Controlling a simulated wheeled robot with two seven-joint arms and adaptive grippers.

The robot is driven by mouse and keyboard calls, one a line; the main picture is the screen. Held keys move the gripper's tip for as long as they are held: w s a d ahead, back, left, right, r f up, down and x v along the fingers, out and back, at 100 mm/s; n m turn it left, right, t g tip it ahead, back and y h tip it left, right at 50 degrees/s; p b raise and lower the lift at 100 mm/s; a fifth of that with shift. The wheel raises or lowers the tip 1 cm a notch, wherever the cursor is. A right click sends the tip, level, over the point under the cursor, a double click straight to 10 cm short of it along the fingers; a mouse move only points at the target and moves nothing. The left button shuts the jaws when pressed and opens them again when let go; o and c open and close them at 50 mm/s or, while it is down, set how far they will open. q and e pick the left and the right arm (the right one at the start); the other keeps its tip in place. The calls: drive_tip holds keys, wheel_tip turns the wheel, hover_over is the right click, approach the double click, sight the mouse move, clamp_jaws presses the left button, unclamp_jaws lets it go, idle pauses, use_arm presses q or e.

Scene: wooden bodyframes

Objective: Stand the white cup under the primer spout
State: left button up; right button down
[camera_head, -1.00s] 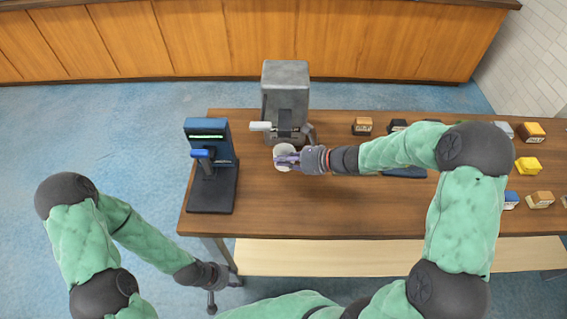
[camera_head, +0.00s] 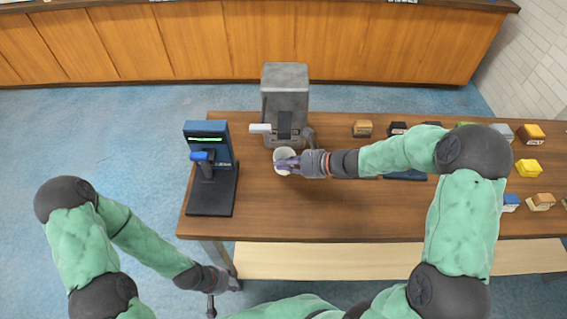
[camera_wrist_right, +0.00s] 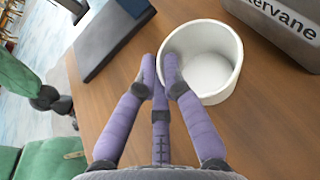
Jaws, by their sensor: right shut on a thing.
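The white cup (camera_head: 280,153) is upright, close in front of the grey machine (camera_head: 285,78) on the wooden table. In the right wrist view the cup (camera_wrist_right: 225,85) is open at the top and looks empty. My right gripper (camera_head: 284,163) is shut on the near-side wall of the cup; its purple fingers (camera_wrist_right: 161,70) meet at the rim. The spout is hard to make out; dark parts (camera_head: 285,124) project from the machine's front just behind the cup. Whether the cup touches the table is unclear. My left gripper (camera_head: 222,294) is low, off the table's front left corner, fingers apart and empty.
A blue device on a dark base (camera_head: 210,196) stands left of the machine. A white lever (camera_head: 260,128) sticks out from the machine's left side. Several small blocks, one yellow (camera_head: 528,168), lie on the right. The table's front middle (camera_head: 330,215) is clear.

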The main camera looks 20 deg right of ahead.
drive_tip(key=c, duration=1.3)
unclamp_jaws()
